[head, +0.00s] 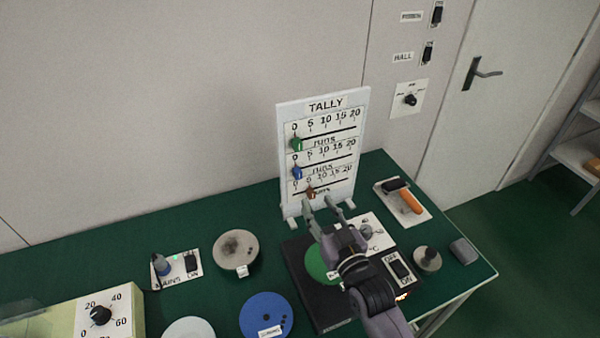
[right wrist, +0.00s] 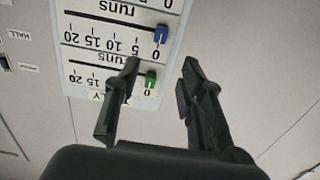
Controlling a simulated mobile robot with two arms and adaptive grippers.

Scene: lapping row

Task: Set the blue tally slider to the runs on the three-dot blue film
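The white TALLY board (head: 350,110) stands upright at the back of the green table with three slider rows. The blue slider (head: 297,173) is in the middle row at the left end, at 0; it also shows in the right wrist view (right wrist: 160,34), upside down. A blue disc (head: 266,312) with a white label lies at the front; its dots and writing are too small to read. My right gripper (head: 321,203) is open and empty, in front of the board's lower part. In the wrist view its fingers (right wrist: 160,66) are apart, with the blue slider beyond them. My left gripper is out of view.
The green slider (head: 297,144) and brown slider (head: 310,192) sit above and below. A dark plate (head: 330,318) with a green disc (head: 317,264) lies under my right arm.

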